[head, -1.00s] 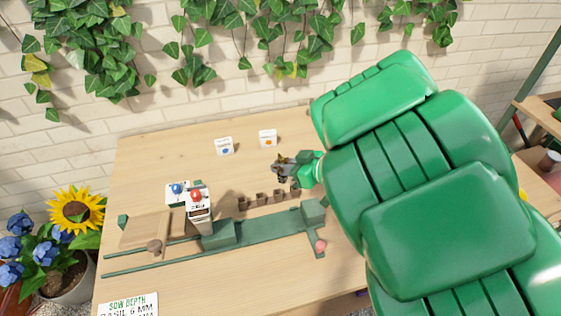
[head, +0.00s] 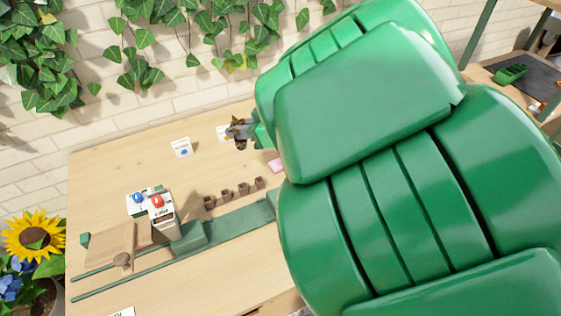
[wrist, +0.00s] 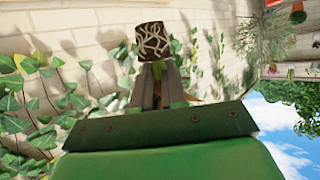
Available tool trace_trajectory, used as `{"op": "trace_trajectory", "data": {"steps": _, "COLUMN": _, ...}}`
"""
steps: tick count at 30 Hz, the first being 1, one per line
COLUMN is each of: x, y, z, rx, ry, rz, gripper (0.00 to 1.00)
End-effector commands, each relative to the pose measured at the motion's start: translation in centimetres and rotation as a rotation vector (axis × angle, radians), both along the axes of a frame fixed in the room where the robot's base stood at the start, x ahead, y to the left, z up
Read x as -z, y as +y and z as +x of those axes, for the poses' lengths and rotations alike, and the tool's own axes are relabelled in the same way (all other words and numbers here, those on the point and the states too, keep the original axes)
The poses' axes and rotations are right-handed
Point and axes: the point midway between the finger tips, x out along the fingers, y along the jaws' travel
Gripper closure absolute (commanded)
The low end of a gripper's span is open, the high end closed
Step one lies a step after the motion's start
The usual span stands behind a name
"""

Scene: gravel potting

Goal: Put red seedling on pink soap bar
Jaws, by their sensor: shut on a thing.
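My gripper (head: 243,133) is raised over the back of the wooden table, near the wall side. It is shut on a small seedling plug, which shows in the wrist view as a dark soil block (wrist: 150,41) laced with pale roots, beyond the grey fingers. A bit of green leaf shows between the fingers. I cannot make out a red colour on it. The pink soap bar (head: 276,166) lies on the table to the lower right of my gripper in the head view, partly hidden behind my green arm. The plug is apart from the bar.
Several brown pots (head: 228,195) stand in a row beside a green rail assembly (head: 225,230). A white card with a blue dot (head: 181,148) stands left of my gripper; another card (head: 222,133) is partly covered by it. A device with a red knob (head: 157,203) stands at left.

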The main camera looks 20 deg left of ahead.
Motion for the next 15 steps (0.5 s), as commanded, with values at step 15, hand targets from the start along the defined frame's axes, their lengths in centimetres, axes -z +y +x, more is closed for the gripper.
{"op": "trace_trajectory", "data": {"steps": 15, "x": 0.9, "y": 0.2, "z": 7.0, "rx": 0.206, "ry": -0.003, "rz": 0.000, "gripper": 1.00}}
